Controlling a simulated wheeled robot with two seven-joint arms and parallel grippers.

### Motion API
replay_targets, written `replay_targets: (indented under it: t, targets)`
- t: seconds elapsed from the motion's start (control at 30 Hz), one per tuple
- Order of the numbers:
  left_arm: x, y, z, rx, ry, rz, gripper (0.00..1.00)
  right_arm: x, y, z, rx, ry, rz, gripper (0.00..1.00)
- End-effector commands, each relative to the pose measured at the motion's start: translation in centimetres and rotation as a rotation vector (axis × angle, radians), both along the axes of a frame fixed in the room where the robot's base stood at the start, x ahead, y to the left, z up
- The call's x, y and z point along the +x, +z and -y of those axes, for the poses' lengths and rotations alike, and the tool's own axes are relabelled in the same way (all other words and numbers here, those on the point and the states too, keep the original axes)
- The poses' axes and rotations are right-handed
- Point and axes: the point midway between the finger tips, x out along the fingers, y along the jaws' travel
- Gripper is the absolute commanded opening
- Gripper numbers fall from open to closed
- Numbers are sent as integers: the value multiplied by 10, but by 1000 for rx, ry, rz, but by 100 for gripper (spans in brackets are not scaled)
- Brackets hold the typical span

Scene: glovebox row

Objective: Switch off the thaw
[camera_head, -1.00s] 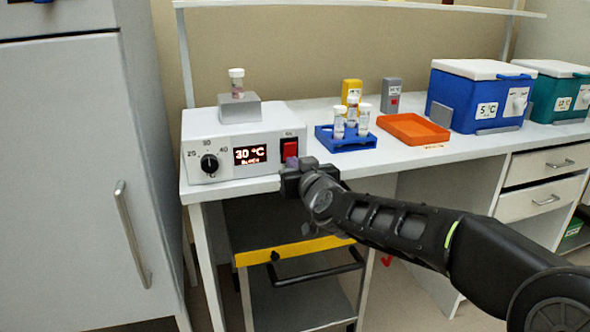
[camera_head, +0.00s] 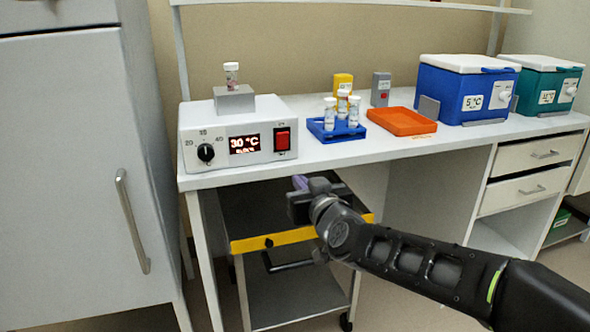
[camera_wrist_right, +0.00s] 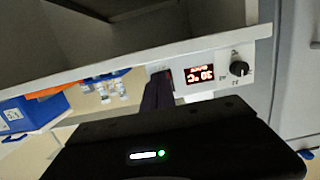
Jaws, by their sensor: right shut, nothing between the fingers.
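The thaw unit (camera_head: 205,130) is a white box on the bench at the left. Its lit display (camera_head: 245,144) reads 30 °C, with a smaller line below that I cannot read clearly. Its red rocker switch (camera_head: 283,140) is fully visible to the right of the display; I cannot tell its tilt. A capped vial (camera_head: 231,75) stands on the grey block (camera_head: 234,98) on top. My right gripper (camera_head: 300,183) is shut and empty, below and in front of the bench edge, apart from the switch. In the right wrist view its purple fingers (camera_wrist_right: 156,95) partly hide the switch, while the display (camera_wrist_right: 200,74) shows upside down. My left gripper is out of view.
A blue rack (camera_head: 337,133) with several vials and an orange tray (camera_head: 401,121) are right of the unit. Blue (camera_head: 452,95) and teal (camera_head: 533,88) cool boxes stand farther right. A cart with a yellow edge (camera_head: 275,238) is under the bench. A tall grey cabinet (camera_head: 70,170) stands left.

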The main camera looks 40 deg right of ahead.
Motion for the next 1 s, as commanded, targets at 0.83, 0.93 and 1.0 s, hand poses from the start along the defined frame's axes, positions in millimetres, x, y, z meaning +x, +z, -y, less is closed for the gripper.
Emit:
replay_targets:
  t: [0.83,0.93,1.0]
  targets:
    - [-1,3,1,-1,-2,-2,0,-28,-6,-10,0,1,0,0]
    - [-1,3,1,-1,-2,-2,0,-28,-6,-10,17,-2,6,0]
    - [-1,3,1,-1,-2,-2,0,-28,-6,-10,51,-7,20,0]
